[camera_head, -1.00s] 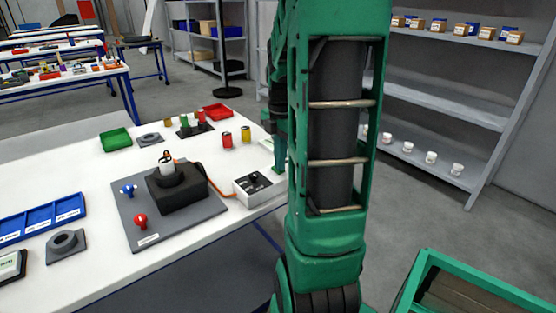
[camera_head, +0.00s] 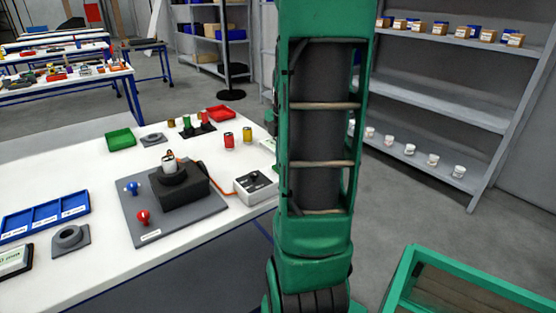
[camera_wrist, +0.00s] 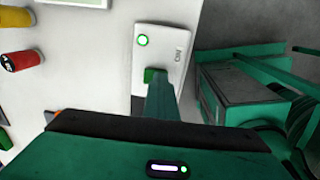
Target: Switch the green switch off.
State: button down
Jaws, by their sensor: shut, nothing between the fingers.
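In the wrist view, a white switch box (camera_wrist: 163,45) lies at the table's right edge. A ring light on it glows green, and dark lettering runs along its right side. In the head view, my arm hides most of the box and my gripper.
A red can (camera_head: 228,140) and a yellow can (camera_head: 247,134) stand left of the switch box. A grey box with a black knob (camera_head: 256,185) is nearer, cabled to a black block on a grey board (camera_head: 140,222). A green-framed crate (camera_head: 470,285) stands lower right.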

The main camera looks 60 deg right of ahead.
jog(key=shift+w+a+f, duration=0.15)
jog(key=shift+f, duration=0.1)
jog(key=shift+w+r, duration=0.15)
jog(key=shift+w, duration=0.3)
jog(key=shift+w+d+r, duration=0.2)
jog(key=shift+w+r, duration=0.05)
jog(key=shift+r, duration=0.1)
jog(key=shift+w+r, duration=0.25)
jog(key=shift+w, duration=0.35)
jog(key=r, duration=0.1)
jog(key=s+r, duration=0.1)
jog(key=r, duration=0.1)
jog(key=s+r, duration=0.1)
jog(key=shift+s+r, duration=0.1)
jog(key=shift+r, duration=0.1)
notch_tip(320, 180, up, 9)
jog(key=shift+s+a+f, duration=0.15)
jog(key=shift+s+f, duration=0.05)
jog(key=shift+s, duration=0.2)
